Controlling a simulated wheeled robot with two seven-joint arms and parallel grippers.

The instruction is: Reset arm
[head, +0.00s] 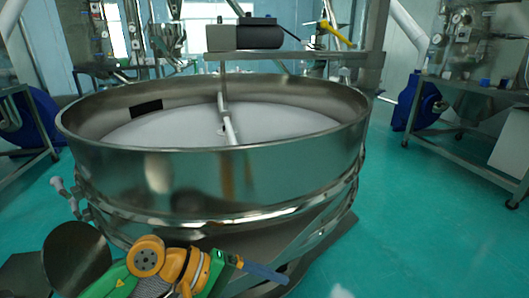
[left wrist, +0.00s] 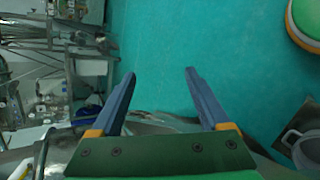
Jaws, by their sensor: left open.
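My left gripper (head: 266,272) is low in the head view, in front of the base of the large round steel sieve (head: 225,180). Only a narrow blue finger shows beyond the orange and green wrist. In the left wrist view my left gripper (left wrist: 159,74) has its two blue fingers wide apart with nothing between them, over green floor. My right gripper is in neither view.
The sieve holds white material (head: 270,122), with a pipe coming down into it from a beam with a dark motor (head: 246,36). A metal bench (head: 470,100) and blue blower (head: 416,103) stand at the right. Green floor (head: 420,220) is clear at the right.

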